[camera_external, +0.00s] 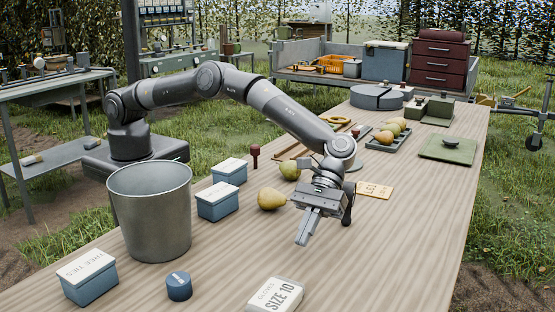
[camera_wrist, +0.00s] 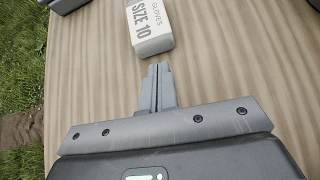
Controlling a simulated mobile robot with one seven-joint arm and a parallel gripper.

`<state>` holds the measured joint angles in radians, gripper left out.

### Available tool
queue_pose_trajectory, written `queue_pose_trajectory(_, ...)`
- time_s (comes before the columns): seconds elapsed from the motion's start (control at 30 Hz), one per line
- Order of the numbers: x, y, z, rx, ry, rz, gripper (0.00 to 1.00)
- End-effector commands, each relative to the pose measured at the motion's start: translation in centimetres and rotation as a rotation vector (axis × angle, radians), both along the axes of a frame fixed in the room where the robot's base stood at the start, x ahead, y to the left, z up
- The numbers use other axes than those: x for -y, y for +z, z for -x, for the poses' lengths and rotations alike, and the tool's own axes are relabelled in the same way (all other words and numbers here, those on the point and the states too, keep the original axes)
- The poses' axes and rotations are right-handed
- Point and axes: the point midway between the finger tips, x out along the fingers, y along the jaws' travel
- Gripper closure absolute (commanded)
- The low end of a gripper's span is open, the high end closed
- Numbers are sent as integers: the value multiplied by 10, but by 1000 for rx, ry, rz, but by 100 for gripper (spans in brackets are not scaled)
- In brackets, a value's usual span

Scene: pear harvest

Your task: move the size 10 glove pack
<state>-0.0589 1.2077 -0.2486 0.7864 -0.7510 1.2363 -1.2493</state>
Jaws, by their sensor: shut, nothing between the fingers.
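The size 10 glove pack (camera_external: 275,296) is a small white-topped box lettered "GLOVES SIZE 10". It lies on the wooden table at the near edge of the external view, partly cut off by the frame. In the wrist view the glove pack (camera_wrist: 150,27) is at the top, just beyond my fingertips, with a small gap of bare table showing. My gripper (camera_external: 306,240) is shut and empty above the table, behind the pack in the external view. In the wrist view my gripper (camera_wrist: 158,70) shows its two fingers pressed together, pointing at the pack.
A blue round tin (camera_external: 179,286) and a tree ties box (camera_external: 88,277) stand left of the pack. A metal bucket (camera_external: 152,215), blue boxes (camera_external: 217,201) and a pear (camera_external: 271,199) are farther back. The table right of the pack (camera_external: 390,250) is clear.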

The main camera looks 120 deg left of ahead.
Motion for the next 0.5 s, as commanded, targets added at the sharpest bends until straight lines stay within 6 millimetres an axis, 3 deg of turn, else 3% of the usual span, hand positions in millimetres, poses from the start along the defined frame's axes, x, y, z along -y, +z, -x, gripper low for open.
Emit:
queue_pose_trajectory(0.1,0,-17,-5,-37,28,27,100)
queue_pose_trajectory(0.27,6,-22,-6,-51,39,39,100)
queue_pose_trajectory(0.5,44,-23,-6,-51,36,39,100)
